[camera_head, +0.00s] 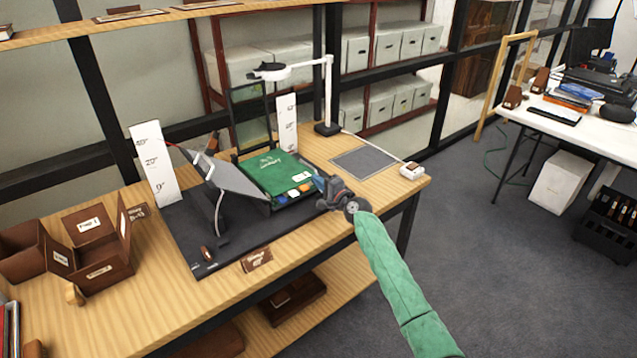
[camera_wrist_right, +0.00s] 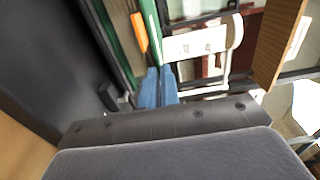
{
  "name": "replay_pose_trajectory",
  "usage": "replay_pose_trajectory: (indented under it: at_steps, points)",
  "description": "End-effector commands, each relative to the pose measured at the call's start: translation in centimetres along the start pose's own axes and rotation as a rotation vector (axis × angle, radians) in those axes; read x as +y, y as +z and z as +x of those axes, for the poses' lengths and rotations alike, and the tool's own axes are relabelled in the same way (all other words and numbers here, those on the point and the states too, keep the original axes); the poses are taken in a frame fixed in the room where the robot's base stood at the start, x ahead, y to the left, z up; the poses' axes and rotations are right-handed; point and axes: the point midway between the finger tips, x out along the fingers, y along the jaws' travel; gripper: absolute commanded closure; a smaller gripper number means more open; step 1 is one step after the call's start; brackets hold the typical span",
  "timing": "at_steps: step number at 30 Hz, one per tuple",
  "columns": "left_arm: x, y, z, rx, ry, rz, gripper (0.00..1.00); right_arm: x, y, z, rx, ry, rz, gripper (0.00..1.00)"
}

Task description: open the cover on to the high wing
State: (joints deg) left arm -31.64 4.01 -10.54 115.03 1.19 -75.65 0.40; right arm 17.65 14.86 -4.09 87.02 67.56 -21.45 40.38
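A book with a green cover (camera_head: 275,172) lies on the black book cradle, its cover near flat, with coloured tabs at the front right edge. To its left stands a grey wing (camera_head: 238,178), tilted up steeply. My right gripper (camera_head: 322,184) is at the book's right front edge. In the right wrist view its blue fingertips (camera_wrist_right: 158,86) are close together, and a thin green edge of the cover (camera_wrist_right: 151,28) runs in between them. The exact contact is partly hidden by the fingers. My left gripper is not in view.
A white marked scale board (camera_head: 155,172) stands left of the wing, another (camera_head: 287,122) behind the book. A white lamp (camera_head: 328,95) stands at the back. Brown boxes (camera_head: 95,250) fill the table's left.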

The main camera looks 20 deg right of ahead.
Motion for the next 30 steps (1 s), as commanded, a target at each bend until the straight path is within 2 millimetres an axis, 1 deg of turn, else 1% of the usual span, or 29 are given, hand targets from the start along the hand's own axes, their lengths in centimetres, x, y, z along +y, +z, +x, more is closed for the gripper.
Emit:
replay_pose_trajectory:
  at_steps: [8,13,16,20,22,25,30]
  points:
    - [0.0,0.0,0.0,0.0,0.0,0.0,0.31,0.0,0.0,0.0,0.0,0.002,-0.007,1.0]
    - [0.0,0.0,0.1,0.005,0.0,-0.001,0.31,-0.9,0.1,0.0,-0.001,0.001,-0.052,1.0]
    - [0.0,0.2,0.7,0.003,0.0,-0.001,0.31,-1.8,0.1,0.0,-0.001,0.0,-0.104,1.0]
    - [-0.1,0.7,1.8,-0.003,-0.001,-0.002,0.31,-3.4,0.2,0.0,-0.001,-0.001,-0.195,1.0]
    - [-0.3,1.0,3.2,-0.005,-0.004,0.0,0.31,-4.3,0.5,0.0,-0.001,-0.001,-0.256,1.0]
    - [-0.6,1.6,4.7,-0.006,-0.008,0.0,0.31,-5.8,0.9,0.0,-0.001,-0.001,-0.349,1.0]
    - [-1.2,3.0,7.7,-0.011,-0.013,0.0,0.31,-8.2,2.0,0.0,-0.001,-0.001,-0.51,1.0]
